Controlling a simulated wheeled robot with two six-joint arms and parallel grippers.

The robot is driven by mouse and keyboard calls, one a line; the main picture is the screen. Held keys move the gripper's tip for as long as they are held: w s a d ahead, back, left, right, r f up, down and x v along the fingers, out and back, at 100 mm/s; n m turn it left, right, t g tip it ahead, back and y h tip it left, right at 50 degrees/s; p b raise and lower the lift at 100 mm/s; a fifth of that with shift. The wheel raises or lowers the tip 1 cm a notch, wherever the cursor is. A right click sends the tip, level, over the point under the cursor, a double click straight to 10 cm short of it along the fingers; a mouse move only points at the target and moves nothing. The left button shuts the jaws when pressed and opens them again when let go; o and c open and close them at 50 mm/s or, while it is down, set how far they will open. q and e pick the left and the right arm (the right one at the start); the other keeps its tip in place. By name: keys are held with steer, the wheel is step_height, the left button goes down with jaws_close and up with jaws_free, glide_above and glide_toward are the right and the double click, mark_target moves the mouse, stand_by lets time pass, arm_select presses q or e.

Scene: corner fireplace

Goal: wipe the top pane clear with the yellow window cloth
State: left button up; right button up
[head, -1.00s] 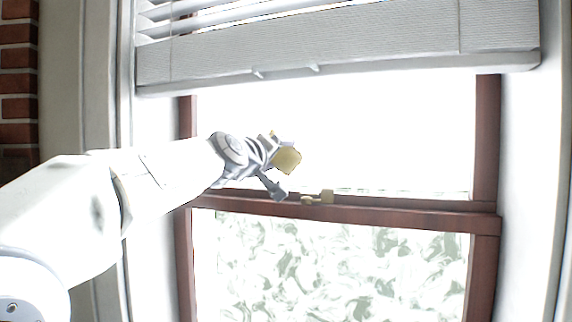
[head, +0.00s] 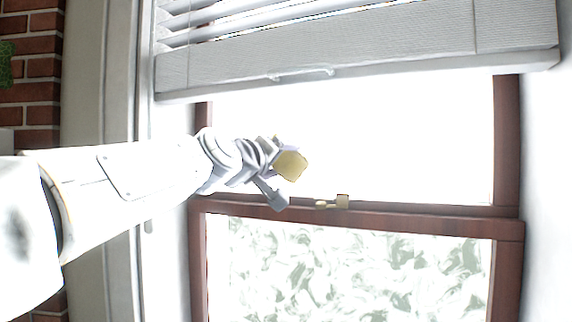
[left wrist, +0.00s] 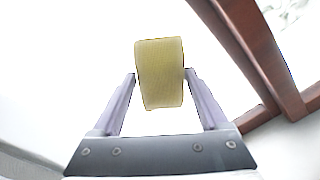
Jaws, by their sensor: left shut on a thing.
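My left gripper (head: 274,172) is shut on the yellow window cloth (head: 291,165), a small block-like pad in the head view. In the left wrist view the cloth (left wrist: 160,73) sits between the two fingertips. The gripper is in front of the lower left part of the top pane (head: 400,140), which looks bright white and clear. I cannot tell whether the cloth touches the glass. The lower pane (head: 350,270) shows pale green and white mottling. My right gripper is not in view.
A brown wooden frame (head: 508,140) surrounds the panes, with a crossbar (head: 430,215) between them. A brass-coloured latch (head: 342,201) sits on the crossbar, close right of the gripper. A white blind (head: 350,45) hangs across the top. A brick wall (head: 35,80) stands far left.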

arm_select(q)
steer(key=shift+s+a, duration=0.1)
steer(key=shift+s, duration=0.1)
steer(key=shift+b+v, duration=0.35)
steer(key=shift+v, duration=1.05)
